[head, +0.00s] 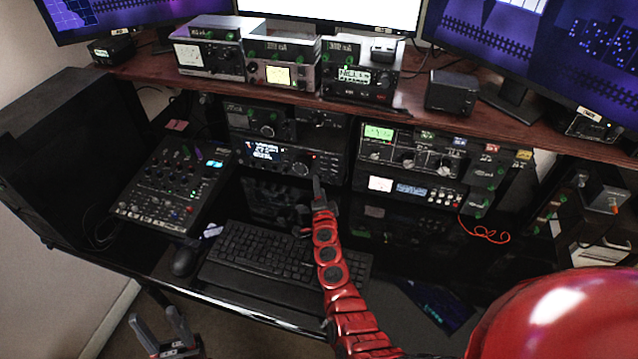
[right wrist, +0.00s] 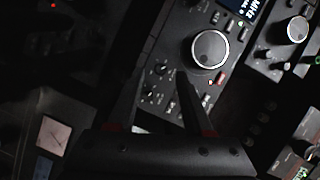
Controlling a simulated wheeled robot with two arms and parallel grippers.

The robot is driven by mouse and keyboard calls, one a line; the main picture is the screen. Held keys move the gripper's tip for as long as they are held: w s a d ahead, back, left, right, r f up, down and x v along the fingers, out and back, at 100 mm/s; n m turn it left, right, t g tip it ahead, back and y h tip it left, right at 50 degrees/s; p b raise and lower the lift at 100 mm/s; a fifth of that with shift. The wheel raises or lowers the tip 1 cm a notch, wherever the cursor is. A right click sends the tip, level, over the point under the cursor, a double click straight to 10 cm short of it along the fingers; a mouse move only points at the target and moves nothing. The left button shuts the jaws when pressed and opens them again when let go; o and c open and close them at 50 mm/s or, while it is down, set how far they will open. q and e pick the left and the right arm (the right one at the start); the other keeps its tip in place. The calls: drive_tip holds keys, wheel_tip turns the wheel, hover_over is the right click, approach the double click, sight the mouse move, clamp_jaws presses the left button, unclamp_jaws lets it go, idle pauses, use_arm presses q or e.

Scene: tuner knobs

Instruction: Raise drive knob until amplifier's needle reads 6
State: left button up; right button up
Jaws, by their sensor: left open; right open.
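My right gripper (head: 317,182) is at the right end of the black transceiver (head: 285,152) under the shelf. In the right wrist view its open fingers (right wrist: 155,85) point at a cluster of small black knobs (right wrist: 158,72), apparently empty. Labels are too small to tell which is the drive knob. The transceiver's large silver-rimmed dial (right wrist: 210,49) is beside the right-hand finger. A unit to the right has a pale meter (head: 380,184), which also shows in the right wrist view (right wrist: 54,135); its needle reading is not legible. My left gripper (head: 153,316) is open and empty at the lower left.
A stacked unit with a green-lit meter (head: 379,132) stands right of the transceiver. A mixer (head: 170,185) is at left, with a keyboard (head: 265,252) and mouse (head: 184,262) in front. The wooden shelf (head: 290,100) overhangs the equipment.

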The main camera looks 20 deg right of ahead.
drive_tip(key=p+v, duration=0.1)
drive_tip(key=v, duration=0.6)
drive_tip(key=shift+d+r, duration=0.1)
drive_tip(key=v, duration=0.7)
drive_tip(key=shift+s, duration=0.1)
drive_tip(key=shift+s+a, duration=0.25)
drive_tip(key=shift+s, duration=0.25)
idle(0.6)
